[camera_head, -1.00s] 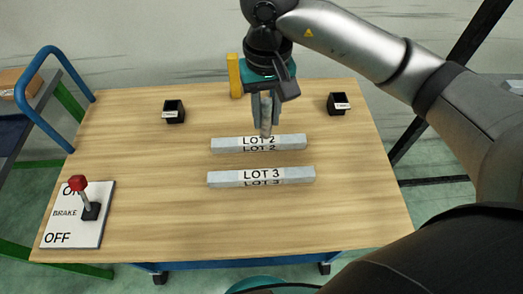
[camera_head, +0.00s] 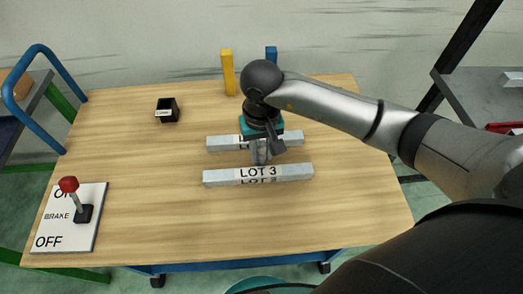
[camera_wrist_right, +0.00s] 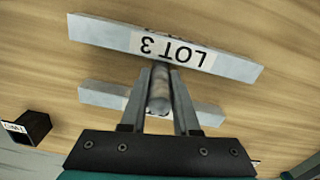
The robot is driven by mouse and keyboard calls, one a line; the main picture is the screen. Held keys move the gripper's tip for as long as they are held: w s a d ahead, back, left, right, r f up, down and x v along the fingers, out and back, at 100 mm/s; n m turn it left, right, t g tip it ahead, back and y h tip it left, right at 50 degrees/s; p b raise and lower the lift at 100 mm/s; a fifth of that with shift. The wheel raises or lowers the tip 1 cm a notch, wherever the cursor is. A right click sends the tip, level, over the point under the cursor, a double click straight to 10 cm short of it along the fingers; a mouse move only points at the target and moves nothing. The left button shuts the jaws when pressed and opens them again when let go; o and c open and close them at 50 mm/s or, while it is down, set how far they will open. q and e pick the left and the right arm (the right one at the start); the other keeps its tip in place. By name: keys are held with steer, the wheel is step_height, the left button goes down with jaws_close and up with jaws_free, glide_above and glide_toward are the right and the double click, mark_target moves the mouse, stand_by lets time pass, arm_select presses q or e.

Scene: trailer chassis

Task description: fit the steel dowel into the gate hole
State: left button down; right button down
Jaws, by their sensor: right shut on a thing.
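My right gripper (camera_head: 261,157) is shut on the steel dowel, a grey round bar that shows end-on between the two fingers in the right wrist view (camera_wrist_right: 159,92). In the head view the gripper points down between the two grey lot bars, in front of the far bar. I cannot tell its height above the table. The far bar (camera_head: 222,143) is partly covered by the gripper. The near bar, LOT 3 (camera_head: 222,177), lies just in front of it. I cannot make out a gate hole in either view. My left gripper is not in view.
A yellow post (camera_head: 228,73) and a blue post (camera_head: 271,55) stand at the table's back edge. A small black box (camera_head: 167,110) stands at the back left. A brake lever (camera_head: 74,200) on a white plate is at the front left. The table's front is clear.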

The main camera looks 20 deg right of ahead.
steer(key=shift+f, duration=0.1)
steer(key=c, duration=0.7)
jaws_free()
steer(key=shift+o, duration=0.2)
